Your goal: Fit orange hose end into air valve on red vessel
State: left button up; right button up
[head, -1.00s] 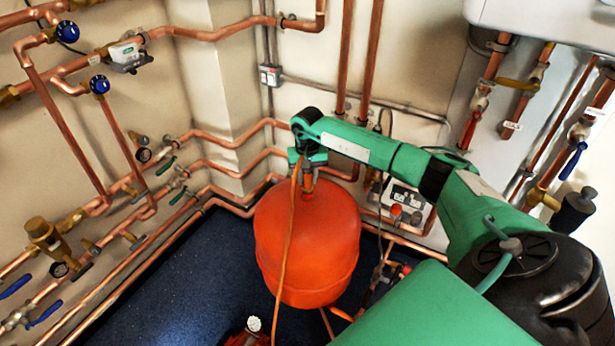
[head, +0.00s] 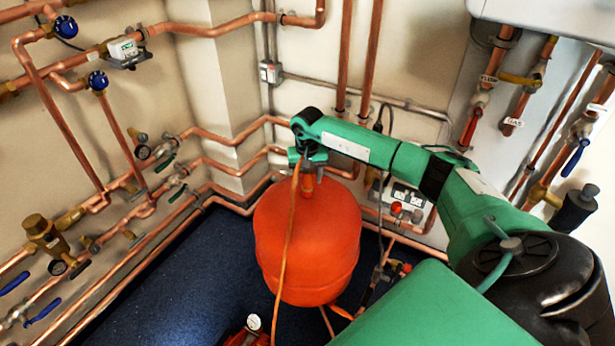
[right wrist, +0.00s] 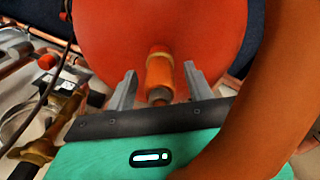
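The red vessel (head: 320,250) stands on the dark blue floor; its top fills the upper middle of the right wrist view (right wrist: 115,40). My right gripper (head: 307,168) is above the vessel's top. In the right wrist view its two fingers (right wrist: 160,88) stand apart, with gaps to both sides of an orange cylindrical fitting (right wrist: 160,72) with a dull metal tip. The fitting lies against the vessel's top and looks like the hose end at the air valve; how deep it sits is hidden. The orange hose (head: 289,235) hangs down in front of the vessel and crosses the right wrist view closely (right wrist: 265,120).
Copper pipes with blue-handled valves (head: 98,83) line the left wall. More pipes run behind the vessel. A grey socket box (head: 405,197) is right of it, and a red device with a gauge (head: 254,322) is on the floor in front. Floor at left is clear.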

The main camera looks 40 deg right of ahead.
pick_arm(q)
jog(key=shift+d, duration=0.1)
pick_arm(e)
jog(key=shift+r, duration=0.85)
pick_arm(q)
notch_tip(320, 180, up, 2)
jog(key=shift+s+r+p, duration=0.1)
jog(key=shift+r+p, duration=0.05)
jog(key=shift+p, duration=0.35)
pick_arm(e)
notch_tip(320, 180, up, 12)
